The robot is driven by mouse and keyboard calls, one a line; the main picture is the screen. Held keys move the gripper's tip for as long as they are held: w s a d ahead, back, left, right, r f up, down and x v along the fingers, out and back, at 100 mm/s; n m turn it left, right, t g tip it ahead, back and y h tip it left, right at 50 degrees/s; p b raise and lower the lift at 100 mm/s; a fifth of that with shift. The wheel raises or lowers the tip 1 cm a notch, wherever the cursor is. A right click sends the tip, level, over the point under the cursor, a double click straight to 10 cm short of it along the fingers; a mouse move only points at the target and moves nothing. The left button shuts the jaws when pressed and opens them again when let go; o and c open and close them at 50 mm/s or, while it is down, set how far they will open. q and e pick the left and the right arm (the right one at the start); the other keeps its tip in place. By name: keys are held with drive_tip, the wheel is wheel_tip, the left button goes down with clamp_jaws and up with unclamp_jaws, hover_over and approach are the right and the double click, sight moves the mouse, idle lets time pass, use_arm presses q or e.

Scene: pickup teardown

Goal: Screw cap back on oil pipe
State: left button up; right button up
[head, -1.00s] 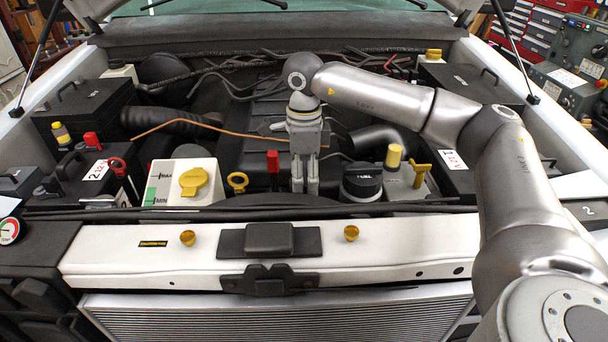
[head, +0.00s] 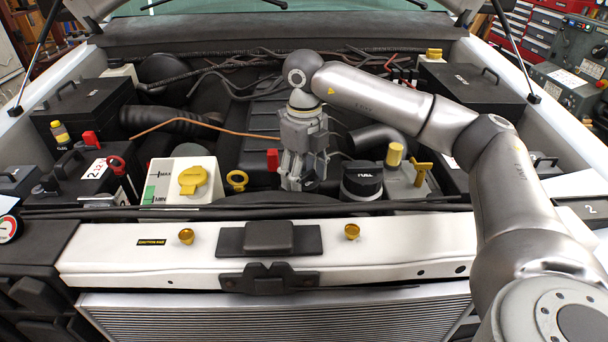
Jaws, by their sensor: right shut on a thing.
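My right gripper (head: 303,184) points straight down into the engine bay, just left of the black cap marked FUEL. It is turned so that its fingers overlap in this view. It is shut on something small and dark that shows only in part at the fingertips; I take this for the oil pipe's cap. The fingers hide most of it. The oil pipe's mouth is also hidden, so I cannot tell whether the cap sits on it or how far it is threaded. My left gripper is not in view.
The black FUEL cap (head: 362,181) stands close on the gripper's right. A red handle (head: 272,160) and a yellow dipstick ring (head: 237,180) are on its left. A white reservoir with a yellow cap (head: 193,180) is farther left. The white front crossmember (head: 375,246) lies nearer me.

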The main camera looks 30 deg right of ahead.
drive_tip(key=m, duration=0.5)
drive_tip(key=o, duration=1.3)
drive_tip(key=shift+c, duration=0.2)
